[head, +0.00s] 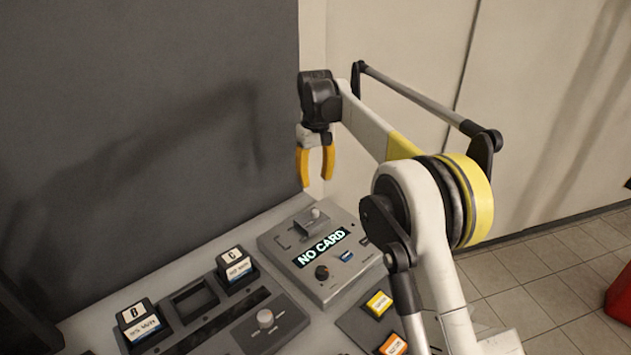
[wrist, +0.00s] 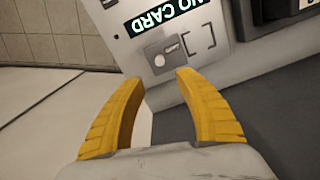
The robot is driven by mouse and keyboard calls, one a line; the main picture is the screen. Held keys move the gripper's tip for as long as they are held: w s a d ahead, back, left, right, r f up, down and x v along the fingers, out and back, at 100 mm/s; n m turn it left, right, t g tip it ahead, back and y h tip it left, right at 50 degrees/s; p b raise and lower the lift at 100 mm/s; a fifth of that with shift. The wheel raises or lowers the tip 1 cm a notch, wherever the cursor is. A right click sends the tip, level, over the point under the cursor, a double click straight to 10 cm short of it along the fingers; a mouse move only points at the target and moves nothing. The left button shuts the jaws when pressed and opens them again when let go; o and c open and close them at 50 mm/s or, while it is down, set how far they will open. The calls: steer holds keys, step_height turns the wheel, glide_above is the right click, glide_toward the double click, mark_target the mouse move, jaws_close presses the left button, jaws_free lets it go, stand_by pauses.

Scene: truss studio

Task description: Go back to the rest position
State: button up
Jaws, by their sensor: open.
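My gripper (head: 315,178) has two yellow fingers. My arm reaches in from the right and is bent at the yellow-banded joint.
The card reader (head: 325,250) displays "NO CARD". Blocks marked B (head: 139,322) and C (head: 236,268) stand on the console around an empty square slot (head: 194,300). A yellow button (head: 379,303) and an orange button (head: 393,345) sit nearby. A red object (head: 620,296) is at the right edge.

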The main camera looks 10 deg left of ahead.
steer(key=s+d+r+m+t, duration=0.3)
steer(key=s+d+r, duration=0.8)
steer(key=s+d, duration=0.45)
steer(key=s+d+f+m+t, duration=0.1)
steer(key=s+d+f, duration=0.2)
steer(key=s, duration=0.4)
steer(key=s+d+f+m+t+b, duration=0.1)
steer(key=s+d+f, duration=0.2)
steer(key=s, duration=0.4)
steer(key=s+d+f+m+t, duration=0.2)
steer(key=s+d+f, duration=0.2)
steer(key=s, duration=0.3)
steer(key=shift+s+d+b, duration=0.25)
steer(key=shift+d+b, duration=0.1)
steer(key=shift+d, duration=0.15)
